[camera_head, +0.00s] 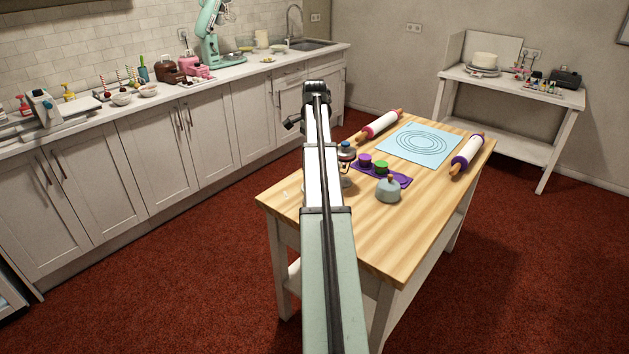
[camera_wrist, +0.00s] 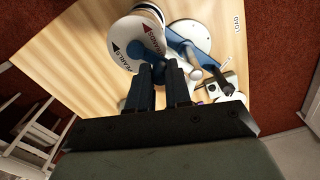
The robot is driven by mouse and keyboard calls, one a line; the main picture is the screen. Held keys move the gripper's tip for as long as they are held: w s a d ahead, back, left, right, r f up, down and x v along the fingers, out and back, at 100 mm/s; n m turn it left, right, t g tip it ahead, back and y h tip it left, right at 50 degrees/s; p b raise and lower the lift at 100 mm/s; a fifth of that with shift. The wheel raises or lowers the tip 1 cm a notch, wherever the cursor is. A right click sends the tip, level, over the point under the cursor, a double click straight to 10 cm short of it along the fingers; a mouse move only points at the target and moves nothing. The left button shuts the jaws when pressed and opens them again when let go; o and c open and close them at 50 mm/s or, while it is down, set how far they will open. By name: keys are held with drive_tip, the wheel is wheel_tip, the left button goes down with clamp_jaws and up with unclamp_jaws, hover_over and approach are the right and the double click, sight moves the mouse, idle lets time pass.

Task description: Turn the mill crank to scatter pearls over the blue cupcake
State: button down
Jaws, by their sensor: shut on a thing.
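The mill shows in the wrist view as a white disc (camera_wrist: 137,43) lettered with "PEARLS" and a second word, with blue and pale grey parts (camera_wrist: 190,48) to its right. My gripper (camera_wrist: 162,70) reaches the mill with its dark fingers close together, shut on the crank; the fingers hide most of the grip point. In the head view my arm covers the gripper and most of the mill. A small blue-topped object (camera_head: 346,146) shows just right of the arm; I cannot tell whether it is mill or cupcake. No blue cupcake is clearly seen.
A grey-blue pot (camera_head: 388,192) stands close by. Two rolling pins (camera_head: 380,125) (camera_head: 467,155) flank a light blue mat (camera_head: 420,144). The table's front right is clear.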

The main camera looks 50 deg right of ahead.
drive_tip(key=shift+s+a, duration=0.1)
drive_tip(key=shift+s, duration=0.05)
drive_tip(key=shift+s, duration=0.6)
drive_tip(key=shift+s, duration=0.65)
drive_tip(key=shift+s+a, duration=0.2)
drive_tip(key=shift+s, duration=0.35)
idle(0.4)
